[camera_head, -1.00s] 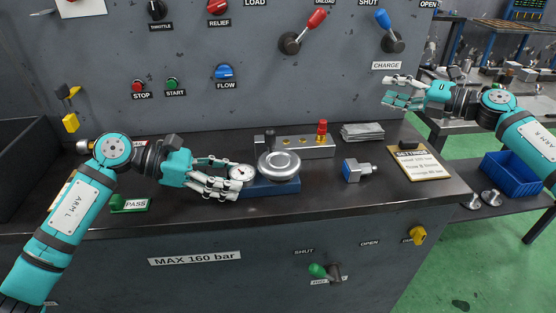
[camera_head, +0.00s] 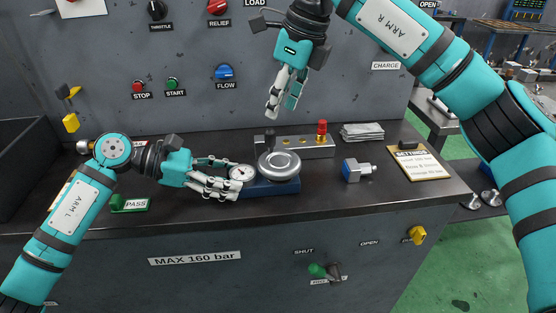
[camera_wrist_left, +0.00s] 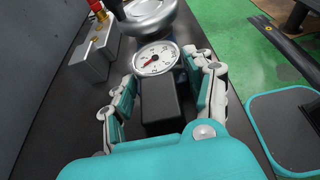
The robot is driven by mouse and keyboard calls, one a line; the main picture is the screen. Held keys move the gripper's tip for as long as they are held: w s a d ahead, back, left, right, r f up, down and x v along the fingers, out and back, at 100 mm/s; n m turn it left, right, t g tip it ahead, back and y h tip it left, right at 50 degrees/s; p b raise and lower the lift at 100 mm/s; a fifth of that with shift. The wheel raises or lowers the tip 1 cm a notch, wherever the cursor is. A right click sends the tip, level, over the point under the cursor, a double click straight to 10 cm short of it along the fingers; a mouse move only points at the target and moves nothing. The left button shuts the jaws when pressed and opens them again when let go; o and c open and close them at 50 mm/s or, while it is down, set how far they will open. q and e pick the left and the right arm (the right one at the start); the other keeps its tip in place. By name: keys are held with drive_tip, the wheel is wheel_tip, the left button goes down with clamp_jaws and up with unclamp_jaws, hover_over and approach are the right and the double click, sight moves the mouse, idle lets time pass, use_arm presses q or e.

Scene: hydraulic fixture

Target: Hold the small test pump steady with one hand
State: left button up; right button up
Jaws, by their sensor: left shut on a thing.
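The small test pump has a blue base (camera_head: 272,188), a silver handwheel (camera_head: 279,164) on top and a white round gauge (camera_head: 242,173) at its left end. It stands on the dark bench top. My left gripper (camera_head: 220,179) is shut on the pump's gauge end, coming from the left. In the left wrist view a dark block (camera_wrist_left: 160,105) lies between the fingers, with the gauge (camera_wrist_left: 156,58) and handwheel (camera_wrist_left: 150,14) just beyond. My right gripper (camera_head: 282,104) hangs empty above and behind the pump, fingertips pointing down and a little apart.
Behind the pump lies a metal block (camera_head: 305,146) with a red-topped brass fitting (camera_head: 321,131) and a dark knob. A green PASS tag (camera_head: 130,203) lies left.

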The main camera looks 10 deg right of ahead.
sight(266, 133)
drive_tip(key=shift+x, duration=3.35)
drive_tip(key=m, duration=0.3)
drive_tip(key=m+t+h, duration=0.1)
drive_tip(key=m, duration=0.2)
drive_tip(key=shift+s+a+m+h, duration=0.1)
drive_tip(key=shift+a+m+h, duration=0.05)
drive_tip(key=shift+m+h, duration=0.2)
drive_tip(key=shift+c, duration=0.2)
clamp_jaws()
drive_tip(key=n, duration=0.1)
drive_tip(key=n+y, duration=0.1)
drive_tip(key=n, duration=0.1)
drive_tip(key=shift+s+a, duration=0.25)
drive_tip(key=shift+a, duration=0.1)
drive_tip(key=n, duration=0.1)
drive_tip(key=n+g, duration=0.1)
drive_tip(key=n, duration=0.1)
drive_tip(key=s+n+y, duration=0.1)
drive_tip(key=shift+a+n, duration=0.25)
drive_tip(key=shift+a, duration=0.05)
drive_tip(key=shift+n, duration=0.3)
